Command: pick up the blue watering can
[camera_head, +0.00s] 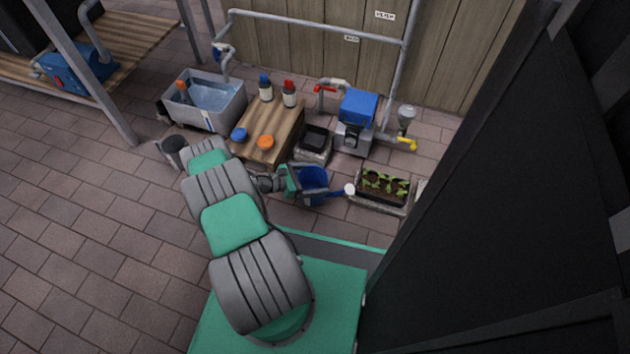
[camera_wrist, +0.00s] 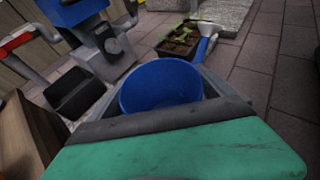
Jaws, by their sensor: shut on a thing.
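The blue watering can (camera_head: 314,181) is at my gripper, near the middle of the head view, with its pale spout tip (camera_head: 349,189) pointing right. In the wrist view the blue can (camera_wrist: 160,86) shows its open round top, with the spout (camera_wrist: 203,43) reaching up and right. My gripper (camera_wrist: 165,105) is shut on the can, with its fingers at either side of the blue body. In the head view the arm hides part of the can's left side. I cannot tell whether the can touches the floor.
A planter with seedlings (camera_head: 382,185) stands right of the can. A low wooden table (camera_head: 283,133) with bottles and lids, a black tray (camera_head: 315,139) and a blue-topped pump (camera_head: 357,108) stand behind it. A grey water basin (camera_head: 213,104) is farther left.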

